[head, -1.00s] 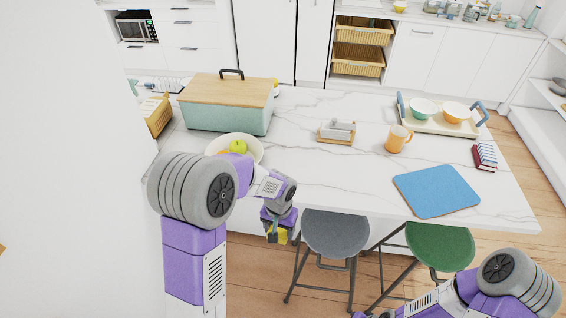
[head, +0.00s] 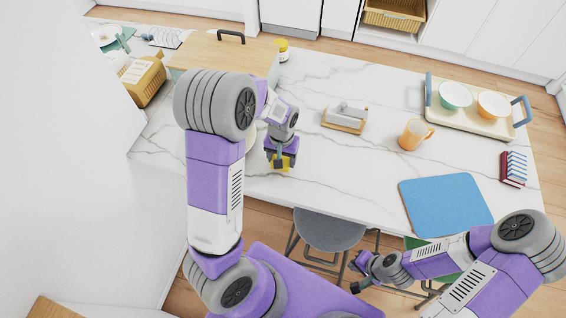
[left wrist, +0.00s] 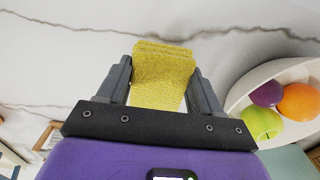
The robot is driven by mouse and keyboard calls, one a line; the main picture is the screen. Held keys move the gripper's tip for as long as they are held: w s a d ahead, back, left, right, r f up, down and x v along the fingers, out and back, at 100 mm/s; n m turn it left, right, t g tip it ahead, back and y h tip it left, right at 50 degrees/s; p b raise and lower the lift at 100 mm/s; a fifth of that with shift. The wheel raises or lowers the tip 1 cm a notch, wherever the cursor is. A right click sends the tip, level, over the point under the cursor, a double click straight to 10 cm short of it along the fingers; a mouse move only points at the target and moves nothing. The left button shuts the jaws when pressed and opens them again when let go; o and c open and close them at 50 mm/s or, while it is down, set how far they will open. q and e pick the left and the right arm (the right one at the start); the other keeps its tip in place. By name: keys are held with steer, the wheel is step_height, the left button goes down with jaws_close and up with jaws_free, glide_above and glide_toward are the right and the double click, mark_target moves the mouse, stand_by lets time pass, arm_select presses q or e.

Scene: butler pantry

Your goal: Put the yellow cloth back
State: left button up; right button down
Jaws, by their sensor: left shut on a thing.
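The yellow cloth (head: 285,161) is gripped in my left gripper (head: 281,164), above the near edge of the marble island. In the left wrist view the cloth (left wrist: 163,72) is a folded, textured piece between the two dark fingers (left wrist: 160,88), which are shut on it. White marble with grey veins lies beyond it. My right gripper (head: 356,274) is low in front of the island, near the grey stool; its fingers look apart, with nothing visible between them.
A white fruit bowl (left wrist: 248,88) is beside my left gripper. On the island (head: 340,180) are a wood-lidded box (head: 215,52), a butter dish (head: 345,117), an orange mug (head: 415,134), a blue mat (head: 445,206) and a tray with bowls (head: 468,123). The middle is clear.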

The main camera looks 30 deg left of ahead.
arm_select(q)
step_height(320, 180, down, 4)
steer(key=shift+r, duration=0.1)
steer(key=shift+w, duration=0.15)
steer(key=shift+f+b, duration=0.25)
steer(key=shift+b, duration=0.05)
steer(key=shift+f, duration=0.15)
steer(key=o, duration=1)
steer(key=shift+r, duration=0.55)
step_height(320, 180, up, 12)
steer(key=shift+f+p, duration=0.25)
steer(key=shift+p, duration=0.65)
